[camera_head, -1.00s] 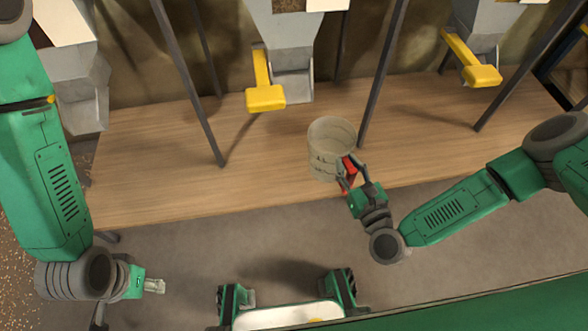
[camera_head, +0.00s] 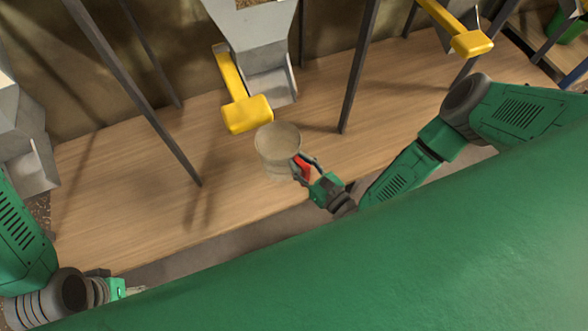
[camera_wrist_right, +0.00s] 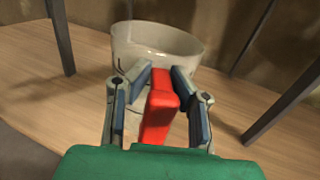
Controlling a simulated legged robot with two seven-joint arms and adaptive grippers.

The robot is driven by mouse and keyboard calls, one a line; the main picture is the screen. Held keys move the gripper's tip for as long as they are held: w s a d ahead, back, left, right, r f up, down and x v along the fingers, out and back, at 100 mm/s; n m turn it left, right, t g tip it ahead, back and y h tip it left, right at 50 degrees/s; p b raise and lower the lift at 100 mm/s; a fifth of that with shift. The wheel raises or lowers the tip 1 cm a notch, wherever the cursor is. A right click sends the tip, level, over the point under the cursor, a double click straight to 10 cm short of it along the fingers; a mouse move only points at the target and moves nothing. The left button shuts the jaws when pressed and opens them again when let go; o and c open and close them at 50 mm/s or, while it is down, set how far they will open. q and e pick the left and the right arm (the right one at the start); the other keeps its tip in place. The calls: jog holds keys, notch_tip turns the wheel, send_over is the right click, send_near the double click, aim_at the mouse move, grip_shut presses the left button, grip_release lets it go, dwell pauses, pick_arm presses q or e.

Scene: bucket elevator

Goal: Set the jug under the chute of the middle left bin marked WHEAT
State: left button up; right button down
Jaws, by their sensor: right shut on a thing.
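The jug (camera_head: 277,147) is a pale, round, open-topped vessel with a red handle (camera_head: 303,167). My right gripper (camera_head: 309,167) is shut on the red handle; the wrist view shows the handle (camera_wrist_right: 159,105) between both fingers and the jug (camera_wrist_right: 150,48) beyond. The jug looks upright, just in front of the middle chute (camera_head: 270,82) and its yellow lever (camera_head: 248,112). I cannot tell whether it touches the bench. No WHEAT label is readable. My left gripper (camera_head: 122,289) is at the lower left, partly cut off by my own body, its fingers unclear.
The wooden bench (camera_head: 120,205) has free room left of the jug and to its right. Dark posts (camera_head: 358,70) stand on either side of the middle chute. Another chute (camera_head: 30,165) is at the left, and another yellow lever (camera_head: 468,40) at the upper right.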

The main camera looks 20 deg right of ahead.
notch_tip(320, 180, down, 5)
jog(key=shift+a+r+b, duration=0.1)
jog(key=shift+b, duration=0.9)
jog(key=shift+r, duration=0.1)
jog(key=c, duration=1.4)
grip_release()
jog(key=shift+c, duration=0.2)
